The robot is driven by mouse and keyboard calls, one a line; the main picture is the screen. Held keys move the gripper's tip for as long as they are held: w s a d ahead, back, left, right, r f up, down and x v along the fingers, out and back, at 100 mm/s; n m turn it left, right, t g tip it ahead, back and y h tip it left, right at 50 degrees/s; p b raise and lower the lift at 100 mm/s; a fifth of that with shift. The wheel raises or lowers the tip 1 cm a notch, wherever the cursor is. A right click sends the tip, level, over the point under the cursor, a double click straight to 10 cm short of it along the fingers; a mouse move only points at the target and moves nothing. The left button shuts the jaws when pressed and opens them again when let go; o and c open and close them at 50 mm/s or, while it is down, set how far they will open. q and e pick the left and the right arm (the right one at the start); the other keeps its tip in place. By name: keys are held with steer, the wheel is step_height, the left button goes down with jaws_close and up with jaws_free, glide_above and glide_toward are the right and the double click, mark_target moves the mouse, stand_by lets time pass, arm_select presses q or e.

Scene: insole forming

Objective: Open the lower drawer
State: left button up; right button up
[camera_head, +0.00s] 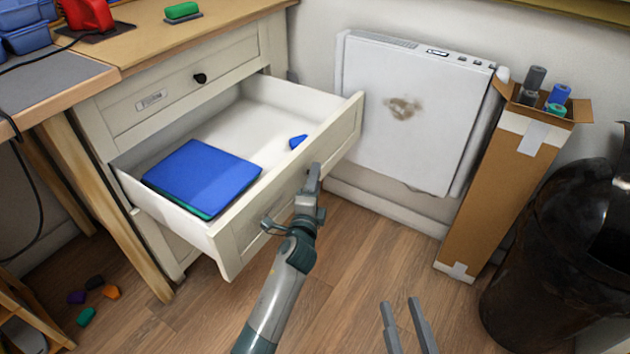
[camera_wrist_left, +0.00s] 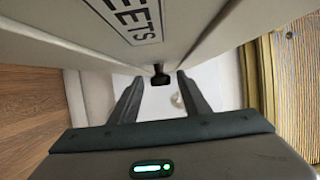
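The lower drawer (camera_head: 232,245) stands pulled well out below the shut upper drawer (camera_head: 130,110). Blue sheets (camera_head: 203,178) over a green one and a small blue piece (camera_head: 298,141) lie inside it. My left gripper (camera_head: 312,178) is at the drawer's front. In the left wrist view, the left gripper's fingers (camera_wrist_left: 158,88) stand apart on either side of a dark knob (camera_wrist_left: 160,75), with gaps visible beside it. A label ending in "EETS" (camera_wrist_left: 130,20) shows on the front. My right gripper (camera_head: 402,310) is low in the head view, away from the drawer, open and empty.
A white wall panel (camera_head: 410,110) is behind the drawer's right end. A tall cardboard box (camera_head: 495,190) with rolls and a dark bin (camera_head: 545,260) stand at the right. Small coloured scraps (camera_head: 95,283) lie on the floor at left. Floor in front is clear.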

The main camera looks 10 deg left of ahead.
arm_select(q)
steer(key=s+p, duration=0.1)
steer(key=s, duration=1.6)
steer(key=shift+s+d+p, duration=0.2)
steer(key=shift+d+p, duration=0.1)
steer(key=shift+d, duration=0.1)
arm_select(e)
steer(key=shift+w+d+f+g+h, duration=0.1)
steer(key=shift+d+f+g+h, duration=0.1)
steer(key=shift+f+g, duration=0.5)
steer(key=shift+w+d+f+g+h, duration=0.1)
steer(key=shift+f+g+h, duration=0.15)
steer(key=shift+f, duration=0.85)
steer(key=shift+d+f+g+h, duration=0.15)
steer(key=shift+f+g, duration=0.4)
steer(key=shift+f, duration=0.35)
